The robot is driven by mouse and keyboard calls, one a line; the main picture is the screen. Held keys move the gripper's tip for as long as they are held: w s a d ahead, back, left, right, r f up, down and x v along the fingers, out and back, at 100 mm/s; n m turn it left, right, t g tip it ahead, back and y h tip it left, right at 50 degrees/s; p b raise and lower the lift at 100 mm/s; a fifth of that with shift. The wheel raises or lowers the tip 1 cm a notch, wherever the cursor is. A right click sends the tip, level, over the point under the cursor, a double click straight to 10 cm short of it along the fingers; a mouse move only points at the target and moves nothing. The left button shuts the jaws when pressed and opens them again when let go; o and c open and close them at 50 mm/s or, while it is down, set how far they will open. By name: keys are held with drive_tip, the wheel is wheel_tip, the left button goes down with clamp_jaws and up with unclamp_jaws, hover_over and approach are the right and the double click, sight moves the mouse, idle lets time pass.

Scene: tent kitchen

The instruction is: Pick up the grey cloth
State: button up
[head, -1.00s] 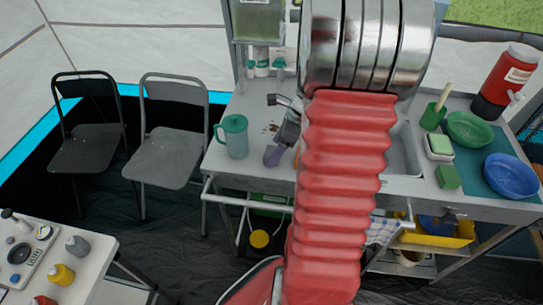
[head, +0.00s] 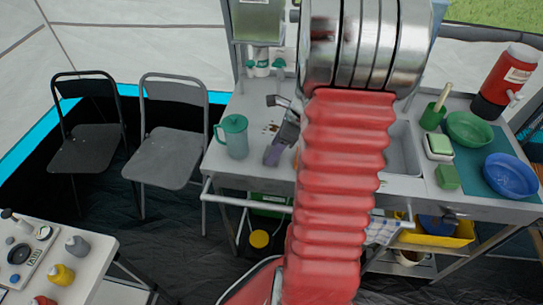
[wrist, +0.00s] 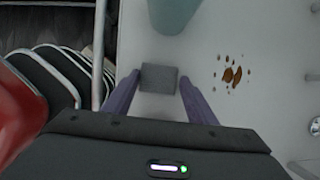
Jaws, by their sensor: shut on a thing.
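The grey cloth (wrist: 158,78) is a small folded square between the purple fingers of my gripper (wrist: 159,82) in the wrist view. My gripper is shut on it, over the grey-white counter top. Whether the cloth still touches the counter cannot be told. In the head view my gripper (head: 273,153) shows beside my red arm, just right of the teal jug, and the cloth is hidden there.
The teal jug (head: 234,136) stands close to my gripper, also at the top of the wrist view (wrist: 172,12). Brown stains (wrist: 232,75) lie on the counter to the right.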

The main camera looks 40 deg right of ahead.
drive_tip(key=c, duration=0.4)
drive_tip(key=shift+r, duration=0.1)
wheel_tip(320, 180, up, 10)
idle(0.5)
idle(0.3)
